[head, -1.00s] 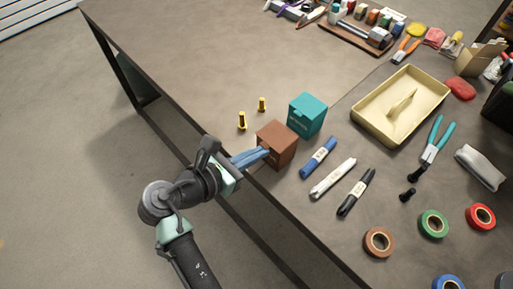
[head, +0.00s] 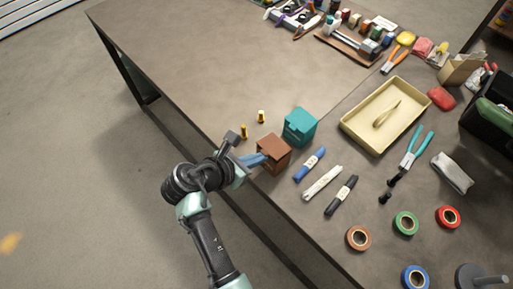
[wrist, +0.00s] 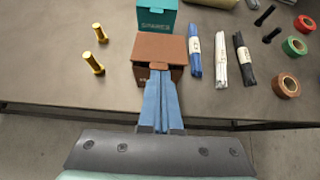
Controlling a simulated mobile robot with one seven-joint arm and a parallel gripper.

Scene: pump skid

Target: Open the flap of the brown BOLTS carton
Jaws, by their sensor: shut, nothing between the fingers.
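The brown BOLTS carton (head: 273,151) stands near the front edge of the bench. In the wrist view its brown top flap (wrist: 160,47) lies across the top, with a small tab at the front edge. A dark band shows below the flap's front edge; I cannot tell whether the flap is slightly raised. My gripper (wrist: 158,72) has its blue fingers together, with nothing between them. The tips are at the carton's front, just under the tab, and hide part of the front face. The fingers also show beside the carton in the head view (head: 262,158).
A teal carton (head: 300,127) stands right behind the brown one. Two brass bolts (wrist: 95,48) stand to the left. Blue, white and black marker-like rolls (head: 322,182) lie to the right. A cream tray (head: 350,125) is farther right. Bare bench lies behind the bolts.

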